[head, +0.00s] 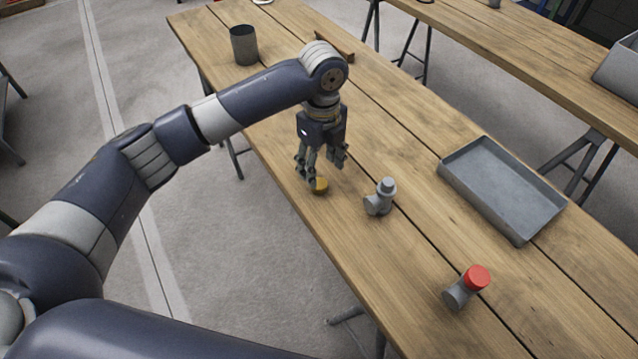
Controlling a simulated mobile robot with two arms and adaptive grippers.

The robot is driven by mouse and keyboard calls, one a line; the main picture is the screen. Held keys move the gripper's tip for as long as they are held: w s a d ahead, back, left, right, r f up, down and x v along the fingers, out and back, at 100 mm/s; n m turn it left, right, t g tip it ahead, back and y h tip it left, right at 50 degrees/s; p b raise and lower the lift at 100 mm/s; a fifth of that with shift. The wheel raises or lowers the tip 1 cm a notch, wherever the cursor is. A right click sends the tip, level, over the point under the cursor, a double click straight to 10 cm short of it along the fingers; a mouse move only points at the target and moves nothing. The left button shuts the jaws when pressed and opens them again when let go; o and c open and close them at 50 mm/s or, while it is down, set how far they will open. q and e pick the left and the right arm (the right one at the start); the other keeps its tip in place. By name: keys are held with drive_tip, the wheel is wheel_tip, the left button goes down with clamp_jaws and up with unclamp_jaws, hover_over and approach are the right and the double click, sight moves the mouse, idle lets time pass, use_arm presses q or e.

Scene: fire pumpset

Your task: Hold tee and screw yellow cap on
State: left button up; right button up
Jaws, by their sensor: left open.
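The yellow cap (320,186) lies on the wooden table, near its left edge. My left gripper (322,172) is open and points down just above and around the cap's far side; its fingers hide part of the cap. I cannot tell whether a finger touches it. The grey tee (379,198) stands on the table a little to the right of the cap, apart from it, with no gripper on it. My right gripper is not in view.
An empty grey tray (502,188) lies to the right. A dark cup (243,45) and a small brown piece (335,44) are at the far end.

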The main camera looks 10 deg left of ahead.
sight(319, 183)
use_arm(q)
drive_tip(key=shift+f, duration=0.1)
drive_tip(key=f, duration=0.5)
drive_tip(key=shift+a+p, duration=0.3)
drive_tip(key=shift+p, duration=0.1)
drive_tip(key=c, duration=1.1)
